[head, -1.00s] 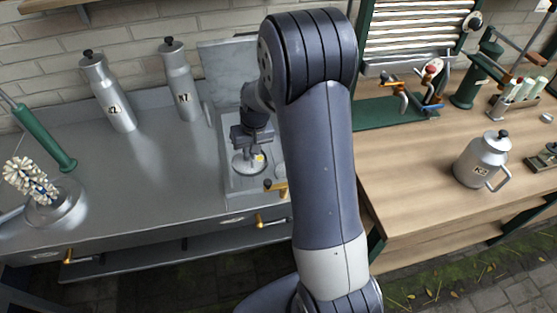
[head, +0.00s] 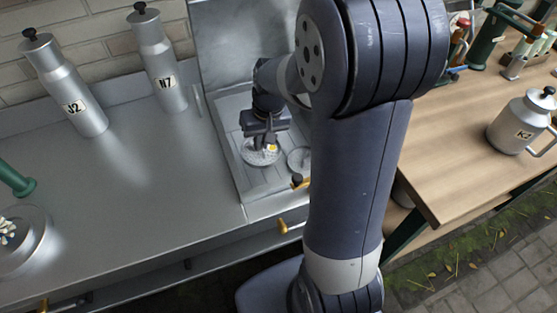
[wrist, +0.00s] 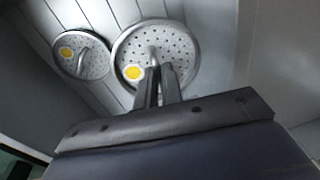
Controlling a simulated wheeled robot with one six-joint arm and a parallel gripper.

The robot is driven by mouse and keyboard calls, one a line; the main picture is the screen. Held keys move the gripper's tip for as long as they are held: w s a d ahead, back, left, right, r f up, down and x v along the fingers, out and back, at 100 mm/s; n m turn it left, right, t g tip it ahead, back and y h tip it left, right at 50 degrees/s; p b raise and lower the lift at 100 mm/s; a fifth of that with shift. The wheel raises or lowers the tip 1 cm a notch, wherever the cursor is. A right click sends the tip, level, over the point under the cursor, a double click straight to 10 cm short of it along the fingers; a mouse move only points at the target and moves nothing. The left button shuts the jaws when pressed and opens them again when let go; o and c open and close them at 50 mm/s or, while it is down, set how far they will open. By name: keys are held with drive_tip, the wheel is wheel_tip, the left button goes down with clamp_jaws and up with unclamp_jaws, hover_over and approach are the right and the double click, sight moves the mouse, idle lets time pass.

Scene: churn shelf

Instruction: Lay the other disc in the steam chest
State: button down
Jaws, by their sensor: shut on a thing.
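The steam chest (head: 237,180) is a grey metal box with its lid (head: 236,45) standing open, set into the metal counter. My gripper (head: 265,140) reaches down into it. The wrist view shows my gripper (wrist: 160,80) shut on the handle of a perforated metal disc (wrist: 182,45) with a yellow spot. This disc also shows in the head view (head: 254,157). The other perforated disc (wrist: 97,68), also with a yellow spot and a handle, lies beside it on the chest's slatted floor. In the head view that disc (head: 298,158) is partly hidden by my arm. I cannot tell whether the held disc touches the floor.
Two metal churns, labelled J2 (head: 66,85) and N7 (head: 158,62), stand on the counter left of the chest. A can labelled K3 (head: 522,122) stands on the wooden table (head: 450,170) to the right. The middle of the metal counter (head: 130,190) is clear.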

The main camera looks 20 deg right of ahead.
sight(271, 156)
drive_tip(key=shift+s+f, duration=0.15)
drive_tip(key=shift+s, duration=0.2)
wheel_tip(271, 156, down, 9)
drive_tip(key=shift+s+f+b, duration=0.1)
drive_tip(key=shift+f+b, duration=0.1)
drive_tip(key=shift+b, duration=0.3)
drive_tip(key=shift+f, duration=0.2)
drive_tip(key=c, duration=1.6)
unclamp_jaws()
drive_tip(key=shift+o, duration=0.2)
drive_tip(key=shift+r, duration=0.15)
drive_tip(key=r, duration=0.4)
drive_tip(key=d+r+p, duration=0.1)
drive_tip(key=r, duration=0.3)
drive_tip(key=s+r, duration=0.1)
drive_tip(key=r, duration=0.3)
drive_tip(key=shift+s+d, duration=0.1)
drive_tip(key=shift+d, duration=0.25)
